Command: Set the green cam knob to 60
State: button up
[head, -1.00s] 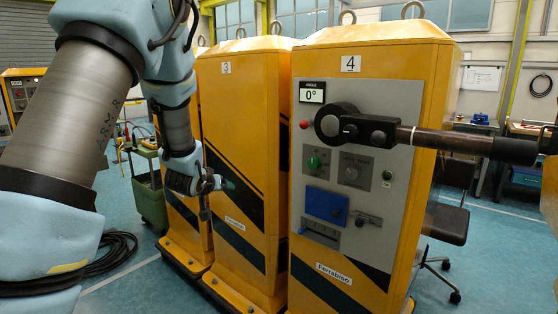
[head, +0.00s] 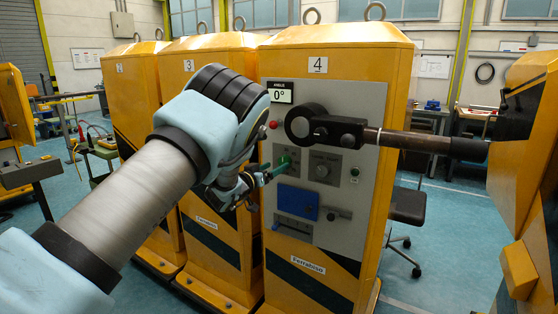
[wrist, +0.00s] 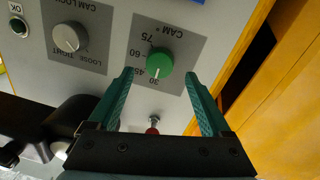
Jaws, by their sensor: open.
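The green cam knob (wrist: 160,61) sits on a grey dial plate marked 30, 45, 60 and 75. Its white pointer line is toward the 30 mark. In the head view the knob (head: 284,162) is on the grey panel of cabinet 4, partly covered by my gripper. My gripper (wrist: 160,76) is open, its two teal fingers apart on either side of the knob in the picture. The fingers look short of the knob; contact cannot be seen. In the head view my gripper (head: 266,174) is just left of the knob.
The cam lock knob (wrist: 70,37) is beside the dial. The angle display (head: 280,93) reads 0°. A dark lever arm (head: 400,139) juts right from a round hub (head: 306,124) above. A red button (head: 273,125) and a blue block (head: 297,202) are on the panel.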

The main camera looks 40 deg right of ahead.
aim_at(282, 163)
jog(key=shift+w+d+p, duration=0.2)
jog(key=shift+d+p, duration=0.05)
jog(key=shift+d, duration=0.7)
jog(key=shift+w+d+p, duration=0.15)
jog(key=shift+d+p, duration=0.05)
jog(key=shift+d, duration=0.7)
jog(key=shift+c, duration=0.2)
grip_shut()
